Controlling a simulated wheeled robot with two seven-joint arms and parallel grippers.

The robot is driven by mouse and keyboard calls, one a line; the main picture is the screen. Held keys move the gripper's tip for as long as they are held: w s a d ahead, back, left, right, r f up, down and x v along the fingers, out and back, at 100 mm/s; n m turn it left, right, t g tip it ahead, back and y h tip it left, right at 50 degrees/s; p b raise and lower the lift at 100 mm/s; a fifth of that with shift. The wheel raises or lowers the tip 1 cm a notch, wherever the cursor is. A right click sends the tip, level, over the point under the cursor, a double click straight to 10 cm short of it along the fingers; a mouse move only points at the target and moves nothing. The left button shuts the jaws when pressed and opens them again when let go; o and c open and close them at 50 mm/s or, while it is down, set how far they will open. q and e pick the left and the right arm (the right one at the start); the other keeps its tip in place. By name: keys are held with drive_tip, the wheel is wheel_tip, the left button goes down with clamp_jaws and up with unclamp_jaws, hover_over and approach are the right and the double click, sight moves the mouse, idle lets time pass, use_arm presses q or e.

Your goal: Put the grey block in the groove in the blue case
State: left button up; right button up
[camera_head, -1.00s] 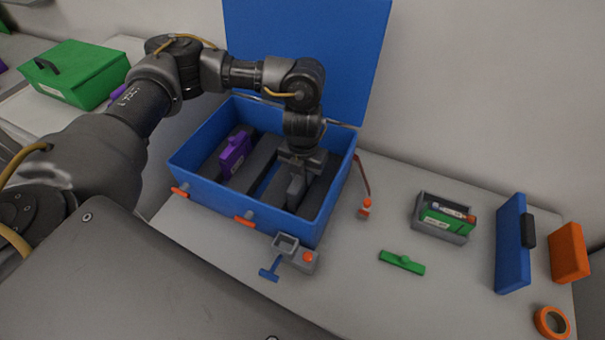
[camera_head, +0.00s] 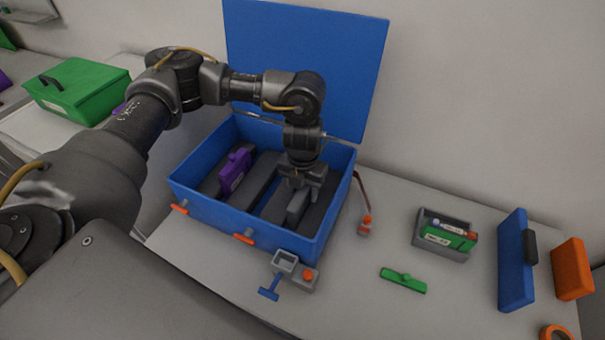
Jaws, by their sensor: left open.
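The blue case (camera_head: 200,203) stands open on the table, its lid raised behind it. Dark grey ribs and grooves run along its inside. The grey block (camera_head: 297,207) sits upright in the right part of the case, in line with the grooves; how deep it sits I cannot tell. My left gripper (camera_head: 300,186) reaches down into the case from above, open, with its fingers around or just above the block's top. The fingertips are partly hidden. My right gripper is not in view.
A purple block (camera_head: 234,172) stands in the case's left part. In front is a grey fixture (camera_head: 295,271) with a blue handle. To the right are a green piece (camera_head: 403,280), a grey bin (camera_head: 427,240), a blue panel (camera_head: 516,262) and an orange block (camera_head: 571,270).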

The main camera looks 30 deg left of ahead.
use_arm(q)
wheel_tip(320, 180, up, 11)
drive_tip(key=b, duration=0.1)
idle(0.6)
